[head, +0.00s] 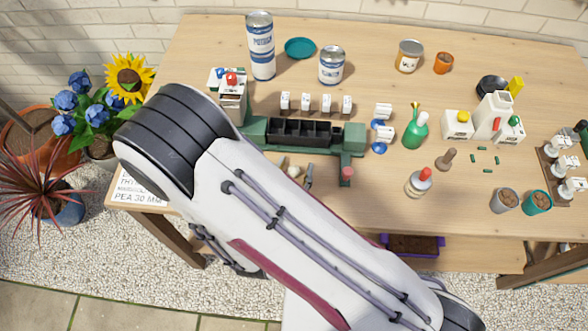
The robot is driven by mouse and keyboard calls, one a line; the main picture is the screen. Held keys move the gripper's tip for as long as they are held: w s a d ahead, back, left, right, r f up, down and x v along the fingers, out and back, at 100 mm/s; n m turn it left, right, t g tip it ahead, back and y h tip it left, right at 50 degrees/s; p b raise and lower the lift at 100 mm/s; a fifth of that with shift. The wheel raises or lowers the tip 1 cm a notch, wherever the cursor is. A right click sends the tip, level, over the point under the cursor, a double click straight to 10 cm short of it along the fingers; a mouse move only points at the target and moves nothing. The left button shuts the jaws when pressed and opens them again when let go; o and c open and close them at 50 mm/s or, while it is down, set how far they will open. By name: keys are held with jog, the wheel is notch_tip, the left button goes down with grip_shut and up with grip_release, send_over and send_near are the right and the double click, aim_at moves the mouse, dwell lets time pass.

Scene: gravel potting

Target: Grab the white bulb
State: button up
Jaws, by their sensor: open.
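A small off-white, rounded thing (294,172), which looks like the white bulb, lies on the table just in front of the green-and-black tray. My arm's white link covers its lower side. My gripper (299,174) is mostly hidden behind that link. A dark grey piece just right of the bulb looks like one of its fingers, and a smaller piece shows at the bulb's upper left. The fingers look apart. Whether they touch the bulb cannot be told.
The green-and-black tray (300,132) stands close behind, with a red-topped post (347,174) at right. White labelled blocks (305,102) stand behind it. A green bottle (415,130) and a red-topped bottle (418,183) stand further right. The table's middle right has free room.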

aim_at(294, 167)
dwell(0.4)
jog(key=c, duration=1)
jog(key=shift+r, duration=0.2)
jog(key=shift+r, duration=4.8)
